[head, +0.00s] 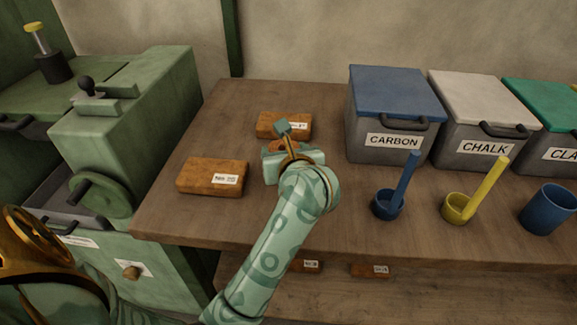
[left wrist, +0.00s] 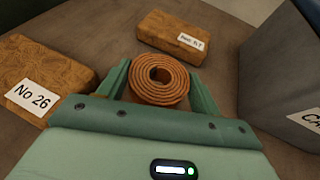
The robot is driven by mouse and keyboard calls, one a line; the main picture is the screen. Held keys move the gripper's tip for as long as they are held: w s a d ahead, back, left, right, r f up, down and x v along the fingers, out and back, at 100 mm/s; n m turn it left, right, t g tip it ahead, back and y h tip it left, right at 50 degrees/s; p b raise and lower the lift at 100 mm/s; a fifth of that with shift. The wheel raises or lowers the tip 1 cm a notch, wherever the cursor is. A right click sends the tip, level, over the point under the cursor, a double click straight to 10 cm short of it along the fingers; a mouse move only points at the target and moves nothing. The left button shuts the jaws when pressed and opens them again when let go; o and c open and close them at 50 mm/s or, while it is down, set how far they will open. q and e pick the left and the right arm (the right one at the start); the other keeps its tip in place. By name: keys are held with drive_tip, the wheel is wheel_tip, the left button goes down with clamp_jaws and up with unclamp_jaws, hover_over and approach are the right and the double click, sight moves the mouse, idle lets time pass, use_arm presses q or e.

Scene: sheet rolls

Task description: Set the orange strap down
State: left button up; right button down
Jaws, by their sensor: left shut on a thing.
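The orange strap (left wrist: 159,79) is a coiled roll, seen end-on in the left wrist view between the two green fingers of my left gripper (left wrist: 160,85). The fingers are shut on its sides. In the head view the left gripper (head: 287,150) is over the wooden table, between two brown blocks, and only a bit of the orange strap (head: 281,146) shows past it. I cannot tell whether the strap touches the table. My right gripper is not in view.
A brown block labelled No 26 (head: 212,177) lies left of the gripper, and another labelled block (head: 284,124) lies behind it. The blue-lidded CARBON bin (head: 390,140) stands to the right. A blue scoop (head: 388,204) and a yellow scoop (head: 460,207) stand front right.

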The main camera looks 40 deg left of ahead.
use_arm(q)
drive_tip(key=shift+w+f+b, duration=0.1)
drive_tip(key=shift+f+b, duration=0.85)
drive_tip(key=shift+f, duration=0.9)
drive_tip(key=o, duration=1)
drive_tip(key=shift+r, duration=0.1)
